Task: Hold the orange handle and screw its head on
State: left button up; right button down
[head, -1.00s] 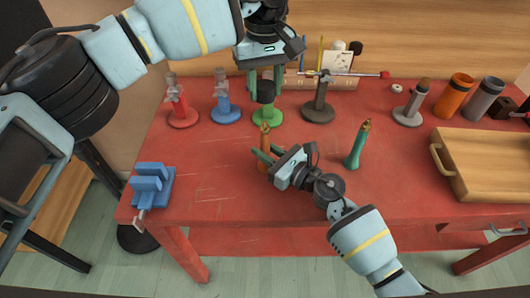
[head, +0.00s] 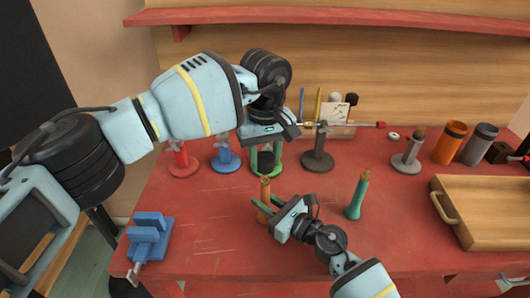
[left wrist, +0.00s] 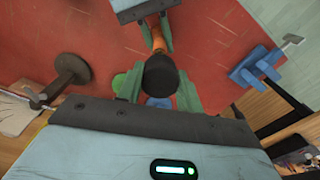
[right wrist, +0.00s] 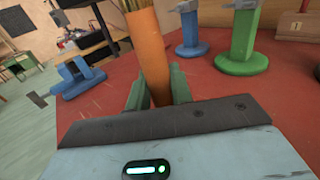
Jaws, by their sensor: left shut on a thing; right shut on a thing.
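The orange handle (head: 264,193) stands upright above the red table, with a brass threaded tip on top. My right gripper (head: 271,208) is shut around it; in the right wrist view the orange handle (right wrist: 150,50) rises between the green fingers (right wrist: 158,92). My left gripper (head: 266,156) is shut on a black head (left wrist: 161,75), held above the handle's tip. A small gap seems to show between them in the head view. In the left wrist view the orange handle (left wrist: 158,38) is partly hidden behind the head.
Red (head: 182,162), blue (head: 225,155) and dark (head: 318,152) stands line the back. A teal handle (head: 357,197) stands right of my right gripper. A blue vise (head: 150,238) sits at the left edge, a wooden tray (head: 490,235) at right.

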dwell(0.3)
pick_arm(q)
jog(key=shift+f, duration=0.85)
jog(key=shift+f, duration=0.6)
dwell(0.3)
jog(key=m, duration=1.3)
jog(key=o, duration=1)
